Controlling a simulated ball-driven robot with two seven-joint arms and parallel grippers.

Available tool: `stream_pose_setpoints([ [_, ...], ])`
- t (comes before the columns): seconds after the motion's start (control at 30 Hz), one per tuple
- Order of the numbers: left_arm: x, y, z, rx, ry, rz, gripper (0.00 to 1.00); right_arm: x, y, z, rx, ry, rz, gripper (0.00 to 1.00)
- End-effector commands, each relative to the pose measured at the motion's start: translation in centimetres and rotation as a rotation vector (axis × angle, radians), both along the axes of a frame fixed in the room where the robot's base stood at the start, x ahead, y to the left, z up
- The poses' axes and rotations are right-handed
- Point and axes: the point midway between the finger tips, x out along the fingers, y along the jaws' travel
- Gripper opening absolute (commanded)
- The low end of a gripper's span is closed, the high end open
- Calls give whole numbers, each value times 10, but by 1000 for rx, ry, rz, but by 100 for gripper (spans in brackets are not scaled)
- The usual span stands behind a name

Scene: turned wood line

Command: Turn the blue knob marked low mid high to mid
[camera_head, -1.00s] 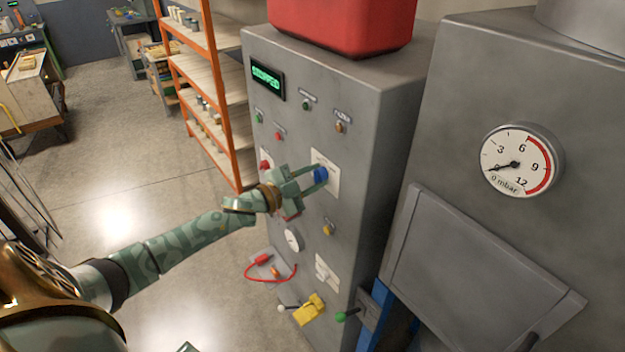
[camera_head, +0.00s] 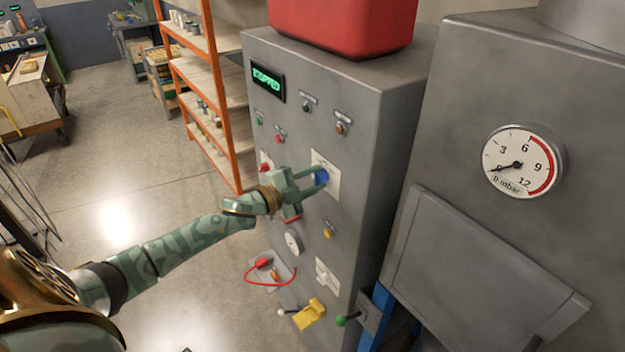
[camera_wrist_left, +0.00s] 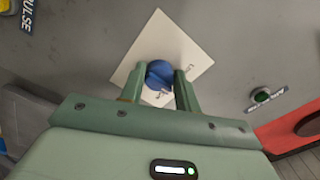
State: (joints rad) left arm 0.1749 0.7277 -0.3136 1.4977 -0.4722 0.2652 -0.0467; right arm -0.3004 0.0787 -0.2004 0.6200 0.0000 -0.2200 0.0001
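The blue knob (camera_head: 321,177) sits on a white label plate (camera_head: 331,188) on the front of the grey control cabinet (camera_head: 376,150). In the left wrist view the blue knob (camera_wrist_left: 159,74) lies between the fingertips of my left gripper (camera_wrist_left: 160,80), with a finger close on each side. The fingers appear closed on it. The plate (camera_wrist_left: 165,35) shows around the knob; its lettering is mostly hidden and too small to read, so I cannot tell the knob's setting. In the head view my left gripper (camera_head: 312,182) reaches the knob from the left. My right gripper is not in view.
A green display (camera_head: 267,81) and several small buttons are above the knob. A pressure gauge (camera_head: 522,162) is at right. An orange-framed shelf (camera_head: 215,90) stands behind.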

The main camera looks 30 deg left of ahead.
Motion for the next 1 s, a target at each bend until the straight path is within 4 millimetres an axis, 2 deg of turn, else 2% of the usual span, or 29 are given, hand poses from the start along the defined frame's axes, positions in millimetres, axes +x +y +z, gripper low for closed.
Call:
stream_pose_setpoints([
  [0.03,0,-1,-1,-1,1,-1,43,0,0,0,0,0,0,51],
  [0.07,0,-1,-1,-1,1,-1,51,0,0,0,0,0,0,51],
  [0.1,0,-1,-1,-1,1,-1,54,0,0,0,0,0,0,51],
  [0.37,-1,0,-1,-1,1,0,54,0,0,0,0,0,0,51],
  [0.47,-7,3,-2,-1,3,0,54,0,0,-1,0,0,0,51],
  [0.57,-22,9,-3,0,4,-1,54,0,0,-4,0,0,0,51],
  [1.0,-120,49,-4,-2,6,0,54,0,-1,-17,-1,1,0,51],
])
